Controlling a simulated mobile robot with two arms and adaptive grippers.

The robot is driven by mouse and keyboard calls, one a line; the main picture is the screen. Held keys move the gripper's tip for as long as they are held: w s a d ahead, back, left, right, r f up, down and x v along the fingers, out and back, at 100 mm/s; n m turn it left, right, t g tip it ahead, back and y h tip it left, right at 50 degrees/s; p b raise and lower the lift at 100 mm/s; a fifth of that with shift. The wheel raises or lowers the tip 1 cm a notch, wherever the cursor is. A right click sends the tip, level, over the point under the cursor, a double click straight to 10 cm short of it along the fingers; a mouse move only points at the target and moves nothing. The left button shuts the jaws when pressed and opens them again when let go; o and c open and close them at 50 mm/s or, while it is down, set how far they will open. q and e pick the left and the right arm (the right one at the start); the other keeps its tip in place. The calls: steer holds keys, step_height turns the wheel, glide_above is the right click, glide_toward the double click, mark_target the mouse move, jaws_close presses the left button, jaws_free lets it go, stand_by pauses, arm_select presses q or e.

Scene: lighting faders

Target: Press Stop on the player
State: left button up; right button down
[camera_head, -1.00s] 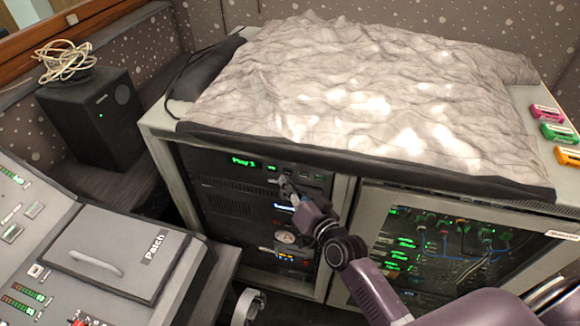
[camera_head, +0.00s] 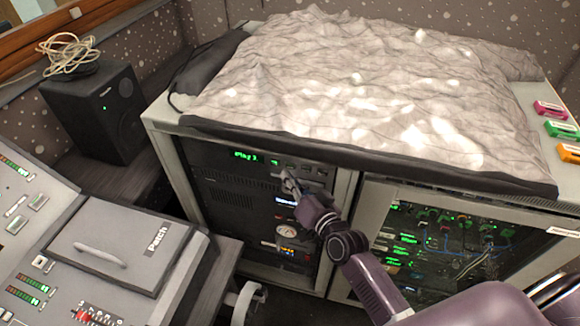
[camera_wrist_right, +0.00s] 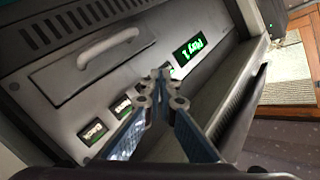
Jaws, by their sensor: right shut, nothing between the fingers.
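The player (camera_head: 222,160) is the top unit in the left bay of the rack cabinet. Its green display (camera_head: 245,155) reads "Play 1"; the display also shows in the right wrist view (camera_wrist_right: 192,50). A row of small buttons runs beside the display, and labelled ones (camera_wrist_right: 92,132) show in the wrist view. Button labels are too small to read. My right gripper (camera_head: 285,173) is shut and empty, its tips at the player's front near the button row. In the wrist view the fingertips (camera_wrist_right: 161,75) overlap part of this row, so contact cannot be told. My left gripper is out of view.
A grey crumpled cover (camera_head: 350,90) lies on the cabinet top, its dark edge overhanging just above the player. A glass-fronted bay (camera_head: 450,240) with cables is to the right. A console with a "Patch" lid (camera_head: 120,245) and a black speaker (camera_head: 95,115) stand left.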

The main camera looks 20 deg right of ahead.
steer(key=shift+w, duration=0.1)
stand_by(0.4)
steer(key=shift+w+d, duration=0.2)
steer(key=shift+w, duration=0.05)
steer(key=shift+w+d, duration=0.2)
steer(key=shift+w, duration=0.05)
stand_by(0.7)
steer(key=shift+r, duration=0.1)
steer(key=shift+s+a+p, duration=0.4)
steer(key=shift+s, duration=0.25)
steer(key=shift+a, duration=0.1)
steer(key=s+a, duration=0.1)
steer(key=s+p, duration=0.1)
steer(key=s+a+p, duration=0.1)
steer(key=s, duration=0.1)
steer(key=shift+a, duration=0.3)
